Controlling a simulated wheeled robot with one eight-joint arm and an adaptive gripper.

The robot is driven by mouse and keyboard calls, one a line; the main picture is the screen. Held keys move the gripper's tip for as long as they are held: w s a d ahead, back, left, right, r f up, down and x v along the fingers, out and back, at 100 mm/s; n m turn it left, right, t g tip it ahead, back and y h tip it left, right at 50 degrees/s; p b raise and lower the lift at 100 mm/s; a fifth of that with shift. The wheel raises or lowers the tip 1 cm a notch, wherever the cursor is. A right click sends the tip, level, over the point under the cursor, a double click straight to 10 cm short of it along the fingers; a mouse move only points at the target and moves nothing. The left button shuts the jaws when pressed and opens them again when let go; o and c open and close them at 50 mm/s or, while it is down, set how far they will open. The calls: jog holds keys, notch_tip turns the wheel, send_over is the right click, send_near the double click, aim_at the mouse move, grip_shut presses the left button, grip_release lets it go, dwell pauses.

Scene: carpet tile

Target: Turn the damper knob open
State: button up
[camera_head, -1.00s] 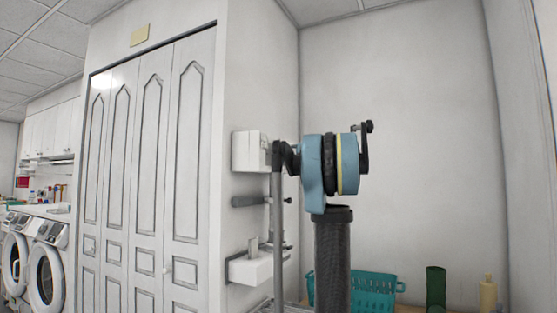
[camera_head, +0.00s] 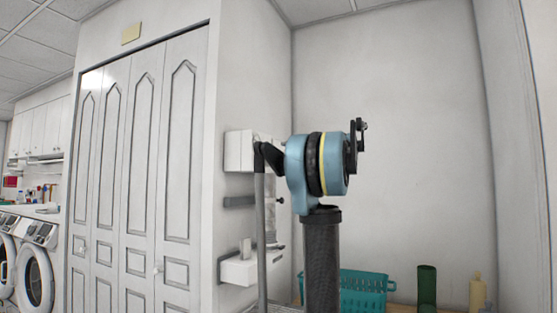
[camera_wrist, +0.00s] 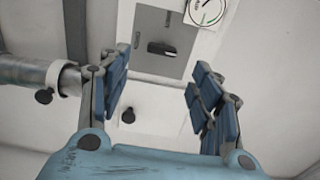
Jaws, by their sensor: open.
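In the wrist view, a dark elongated knob (camera_wrist: 161,48) sits on a grey plate (camera_wrist: 148,65) with small markings beside it. It lies nearly crosswise in the picture, and I take it as the damper knob. My gripper (camera_wrist: 158,72) is open, with its blue-padded fingers apart on either side below the plate. Nothing is between the pads, and the knob appears ahead of the fingertips, apart from them. In the head view my arm covers part of the wall fittings, and neither the knob nor the fingers can be made out.
A round gauge (camera_wrist: 207,10) is beside the plate. A pipe (camera_wrist: 30,75) is close to the left finger. Small black knobs (camera_wrist: 127,115) are nearby. White wall boxes (camera_head: 240,151), a teal basket (camera_head: 362,290), a green cylinder (camera_head: 427,285) and closet doors (camera_head: 145,170) surround my arm.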

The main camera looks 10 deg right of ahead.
jog(key=v, duration=0.4)
dwell(0.5)
jog(key=s+a+f+n+g+h, duration=0.15)
jog(key=s+a+f, duration=0.35)
jog(key=f, duration=0.5)
jog(key=s+a+f+n+g+h, duration=0.1)
jog(key=s+a+f+g+h, duration=0.3)
jog(key=f, duration=0.6)
jog(key=s+a+f+n+g, duration=0.1)
jog(key=s+a+f, duration=0.5)
jog(key=f, duration=0.3)
jog(key=s+d+f+n+h, duration=0.1)
jog(key=s+d+f+h, duration=0.1)
jog(key=s+f, duration=0.5)
jog(key=s+d+f+n+g+h, duration=0.1)
jog(key=s+f+h, duration=0.3)
jog(key=f, duration=1.2)
jog(key=s+d+f+n+g+h, duration=0.1)
jog(key=s+d+f+n+h, duration=0.1)
jog(key=s+f, duration=0.9)
jog(key=shift+s+d+f+h, duration=0.2)
jog(key=shift+d+f+h, duration=0.15)
jog(key=shift+f+h, duration=0.2)
